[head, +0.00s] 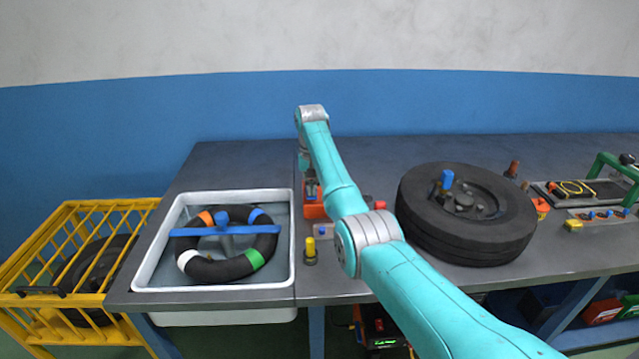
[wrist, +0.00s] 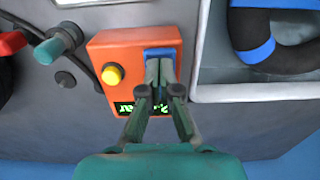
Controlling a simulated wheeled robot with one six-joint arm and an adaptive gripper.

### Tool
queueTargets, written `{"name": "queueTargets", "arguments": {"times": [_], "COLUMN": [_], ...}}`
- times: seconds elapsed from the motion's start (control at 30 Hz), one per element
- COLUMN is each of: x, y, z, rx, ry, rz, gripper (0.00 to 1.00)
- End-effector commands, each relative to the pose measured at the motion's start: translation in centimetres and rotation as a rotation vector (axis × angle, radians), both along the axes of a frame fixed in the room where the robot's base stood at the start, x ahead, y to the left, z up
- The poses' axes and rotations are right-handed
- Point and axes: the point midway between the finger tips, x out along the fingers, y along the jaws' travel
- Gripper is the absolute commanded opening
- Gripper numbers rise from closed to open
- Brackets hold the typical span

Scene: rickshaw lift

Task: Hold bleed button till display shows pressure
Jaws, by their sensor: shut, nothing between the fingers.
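An orange box (head: 315,211) stands on the bench to the right of the sink, partly hidden by my arm. In the wrist view the orange box (wrist: 125,50) has a yellow button (wrist: 112,75), a blue button (wrist: 162,52) and a dark display with green characters (wrist: 128,107). My gripper (wrist: 159,68) is shut and empty, its fingertips at the blue button; I cannot tell how far it is pressed. The fingers hide the middle of the display. The visible characters appear upside down and look like a "2" and "bar". My gripper (head: 312,190) is mostly hidden in the head view.
A white sink (head: 145,272) holds a black ring (head: 215,270) with coloured bands under a blue bar (head: 190,232). A yellow-topped peg (head: 310,250) stands near the box. A large tyre (head: 465,215) lies at right. A yellow cage (head: 75,210) stands left.

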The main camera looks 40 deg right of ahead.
Motion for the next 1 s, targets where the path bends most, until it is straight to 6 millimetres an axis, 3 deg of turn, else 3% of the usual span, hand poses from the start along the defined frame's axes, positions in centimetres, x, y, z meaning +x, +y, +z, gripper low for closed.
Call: {"name": "queueTargets", "arguments": {"times": [0.33, 1.0], "x": [-0.04, 0.00], "y": [0.01, -0.01], "z": [-0.99, -0.55], "rx": [0.001, 0.000], "ry": [0.002, 0.000], "rz": [0.000, 0.000], "gripper": [0.00, 0.00]}}
